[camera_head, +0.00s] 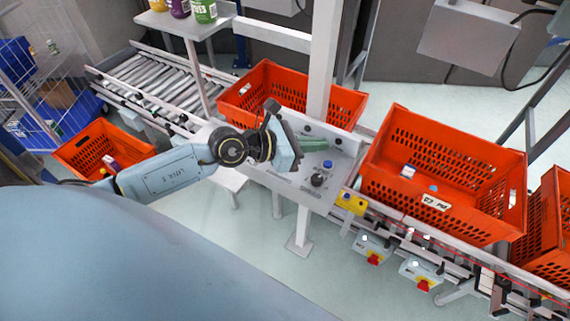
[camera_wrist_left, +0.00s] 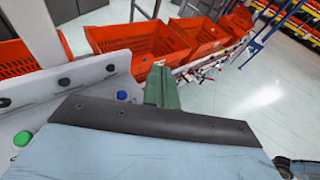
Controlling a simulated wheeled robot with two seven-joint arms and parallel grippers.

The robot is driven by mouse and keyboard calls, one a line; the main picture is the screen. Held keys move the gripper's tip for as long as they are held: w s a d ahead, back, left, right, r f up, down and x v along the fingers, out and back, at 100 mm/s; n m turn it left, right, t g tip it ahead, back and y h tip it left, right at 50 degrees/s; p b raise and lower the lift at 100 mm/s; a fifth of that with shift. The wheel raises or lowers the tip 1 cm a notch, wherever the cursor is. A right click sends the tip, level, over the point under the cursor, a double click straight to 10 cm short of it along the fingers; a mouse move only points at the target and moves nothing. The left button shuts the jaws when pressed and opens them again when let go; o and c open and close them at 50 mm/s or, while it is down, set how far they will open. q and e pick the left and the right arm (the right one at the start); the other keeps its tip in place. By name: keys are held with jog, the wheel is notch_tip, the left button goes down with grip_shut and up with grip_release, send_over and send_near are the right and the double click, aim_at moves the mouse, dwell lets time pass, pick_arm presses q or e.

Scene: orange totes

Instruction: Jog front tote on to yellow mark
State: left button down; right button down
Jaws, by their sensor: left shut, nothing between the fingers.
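A large orange tote (camera_head: 482,216) with a white label sits on the conveyor right of the control panel (camera_head: 290,186). It holds a few small items. My left gripper (camera_head: 318,144) is over the panel, its green fingers shut and empty; they also show in the left wrist view (camera_wrist_left: 160,86). A blue button (camera_head: 327,164) and a black knob (camera_head: 317,180) are on the panel near the fingers. The blue button also shows in the wrist view (camera_wrist_left: 122,95), with a green button (camera_wrist_left: 22,138). I cannot make out a yellow mark on the conveyor. My right gripper is out of view.
Another orange tote (camera_head: 345,104) stands behind the grey post (camera_head: 322,60), and one more (camera_head: 553,225) at far right. A yellow box (camera_head: 351,201) is at the panel's right edge. A roller conveyor (camera_head: 160,85) and a floor-level tote (camera_head: 75,155) are left.

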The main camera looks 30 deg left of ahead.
pick_arm(q)
jog(key=w+a+f+m+g+y, duration=0.1)
jog(key=a+f+m+g+y, duration=0.2)
jog(key=a+m+y, duration=0.3)
jog(key=a+f, duration=0.1)
jog(key=a, duration=0.3)
jog(key=shift+w, duration=0.15)
jog(key=shift+f, duration=0.1)
notch_tip(320, 180, down, 8)
jog(key=b, duration=0.5)
jog(key=shift+f+b, duration=0.35)
jog(key=shift+b, duration=0.05)
jog(key=shift+f, duration=0.1)
dwell(1.2)
jog(key=shift+f+b, duration=0.3)
jog(key=shift+b, duration=0.15)
